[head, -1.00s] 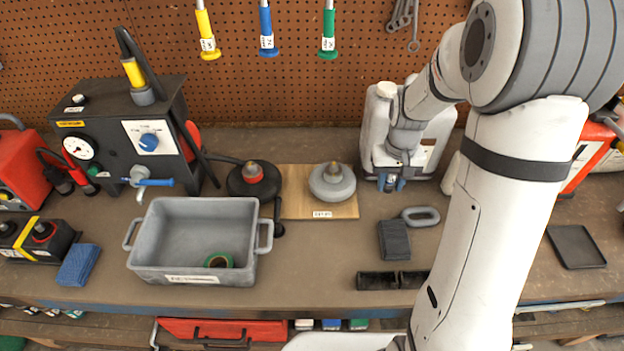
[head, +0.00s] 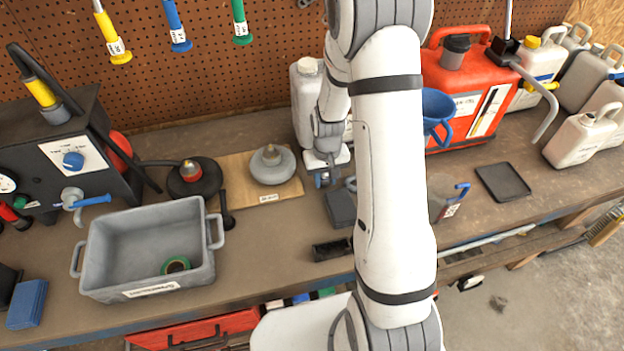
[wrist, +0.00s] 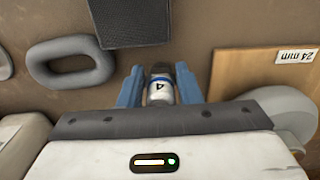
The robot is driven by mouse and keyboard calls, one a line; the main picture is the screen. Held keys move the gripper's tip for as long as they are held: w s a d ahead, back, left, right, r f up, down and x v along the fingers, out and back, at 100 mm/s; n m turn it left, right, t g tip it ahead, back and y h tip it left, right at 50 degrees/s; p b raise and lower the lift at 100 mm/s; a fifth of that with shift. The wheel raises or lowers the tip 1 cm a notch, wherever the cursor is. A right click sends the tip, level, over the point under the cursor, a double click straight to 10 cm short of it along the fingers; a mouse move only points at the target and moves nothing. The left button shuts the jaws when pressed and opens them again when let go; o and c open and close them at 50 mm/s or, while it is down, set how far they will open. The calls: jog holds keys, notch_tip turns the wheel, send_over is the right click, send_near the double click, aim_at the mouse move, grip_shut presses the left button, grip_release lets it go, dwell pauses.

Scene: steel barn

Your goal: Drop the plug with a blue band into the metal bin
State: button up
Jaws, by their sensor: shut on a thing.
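My gripper (head: 326,180) hangs above the bench, in front of a pale jug and right of the wooden board. In the wrist view its two blue fingers (wrist: 160,84) are closed on a small cylindrical plug (wrist: 160,94) with a dark top, a white label reading 4 and a narrow blue band. The plug's lower part is hidden by my wrist. My gripper is well to the right of the bin.
The wooden board (head: 288,190) carries a grey round weight-like object (head: 272,165); a dark one (head: 192,178) stands beside it. A black machine (head: 62,150) is behind the bin. A red can (head: 470,95) and several pale jugs stand at the right. A dark tray (head: 503,182) lies flat.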

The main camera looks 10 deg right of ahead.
jog(key=shift+f, duration=0.25)
jog(key=o, duration=1)
jog(key=shift+r, duration=0.15)
